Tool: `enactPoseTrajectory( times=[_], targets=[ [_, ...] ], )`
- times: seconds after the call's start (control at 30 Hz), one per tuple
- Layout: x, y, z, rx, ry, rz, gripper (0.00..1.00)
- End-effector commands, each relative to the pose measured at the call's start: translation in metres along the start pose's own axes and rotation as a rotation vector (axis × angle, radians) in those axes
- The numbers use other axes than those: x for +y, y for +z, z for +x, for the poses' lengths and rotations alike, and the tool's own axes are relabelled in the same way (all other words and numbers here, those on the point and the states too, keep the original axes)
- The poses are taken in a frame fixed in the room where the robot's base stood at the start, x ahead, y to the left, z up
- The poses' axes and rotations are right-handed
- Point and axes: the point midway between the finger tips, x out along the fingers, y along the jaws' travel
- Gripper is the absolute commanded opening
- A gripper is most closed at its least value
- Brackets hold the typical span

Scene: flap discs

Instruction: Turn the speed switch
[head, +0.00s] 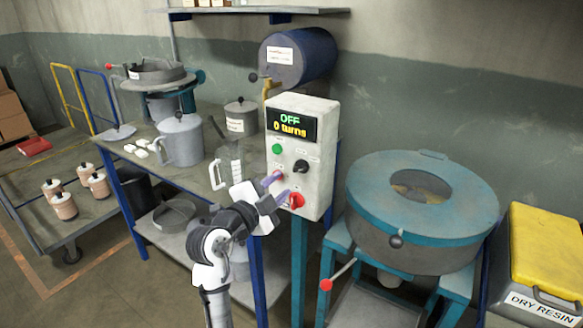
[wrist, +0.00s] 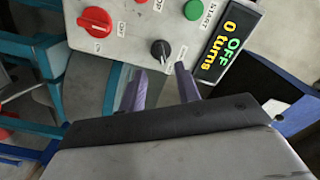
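The pale control box (head: 308,150) stands on a blue post with its display (head: 291,124) reading OFF and 0 turns. It carries a black pointer knob (head: 301,166), a larger red knob (head: 296,201) and a green button (head: 277,148). In the wrist view the black knob (wrist: 160,49) lies ahead, roughly in line with the finger gap; the red knob (wrist: 95,22) is to its left. I cannot read the small labels, so which knob is the speed switch is unclear. My gripper (head: 278,187) has its two purple fingers apart with nothing between them (wrist: 160,85), short of the panel.
A blue-rimmed round machine (head: 415,210) stands right of the box, with a yellow-lidded dry resin bin (head: 545,250) beyond. A blue drum (head: 300,58) is above.

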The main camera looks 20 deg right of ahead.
Motion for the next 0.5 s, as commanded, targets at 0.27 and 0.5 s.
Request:
enactPoseTrajectory(
  times=[0.27, 0.5],
  targets=[
    [-0.003, -0.002, 0.052, 0.001, 0.000, -0.001, 0.33],
    [-0.001, 0.000, 0.069, -0.001, -0.001, 0.000, 0.33]
  ],
)
